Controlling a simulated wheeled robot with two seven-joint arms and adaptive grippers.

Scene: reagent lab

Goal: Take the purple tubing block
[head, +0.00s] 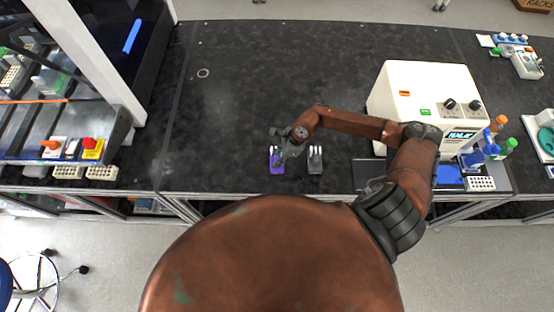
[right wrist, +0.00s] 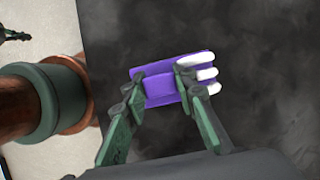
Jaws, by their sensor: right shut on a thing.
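The purple tubing block (head: 277,167) is near the front edge of the dark bench in the head view. In the right wrist view the purple tubing block (right wrist: 160,88) shows a purple body with white rounded pieces along one side. My right gripper (head: 285,150) is over it, and in the right wrist view its two green fingers (right wrist: 157,84) are shut on it from opposite sides. I cannot tell whether the block touches the bench. My left gripper is not in view.
A similar grey block (head: 315,160) stands close to the right of the purple one. A white instrument box (head: 418,90) stands further right, with several colour-capped bottles (head: 490,147) beside it. A glass-walled machine is at left. The bench middle is clear.

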